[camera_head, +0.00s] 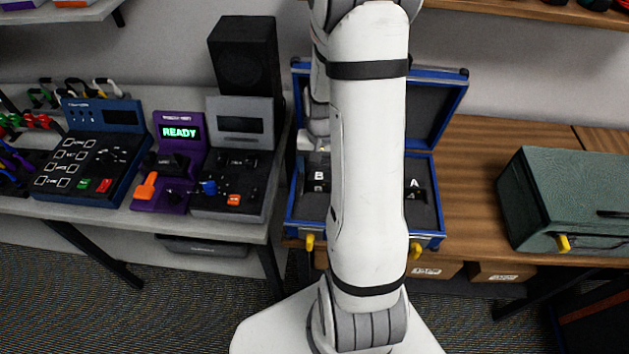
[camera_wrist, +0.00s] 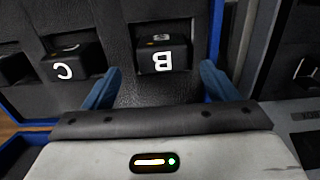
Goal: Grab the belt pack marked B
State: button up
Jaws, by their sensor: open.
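The belt pack marked B (camera_wrist: 163,58) is a small black block with a white letter, seated in the dark foam of a blue-edged case. In the wrist view it lies ahead of and between the two blue fingers of my gripper (camera_wrist: 163,88), which are open with nothing visibly held. In the head view the B pack (camera_head: 319,182) shows just left of my arm. The pack marked C (camera_wrist: 72,62) sits beside B, to the left in the wrist view. The pack marked A (camera_head: 414,188) shows right of my arm. My arm hides the middle of the case in the head view.
The open case (camera_head: 440,200) stands on a wooden table (camera_head: 480,160). A green case (camera_head: 570,190) is to the right. Control consoles (camera_head: 235,165), a purple unit reading READY (camera_head: 180,132) and a black speaker (camera_head: 245,55) stand close on the left.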

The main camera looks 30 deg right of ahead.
aim_at(319, 175)
jog(key=shift+a+f+p, duration=0.15)
jog(key=shift+f+p, duration=0.15)
jog(key=shift+f, duration=0.85)
jog(key=shift+a+f+p, duration=0.1)
jog(key=shift+f+p, duration=0.15)
jog(key=shift+f, duration=0.9)
jog(key=c, duration=1.1)
jog(key=shift+c, duration=0.2)
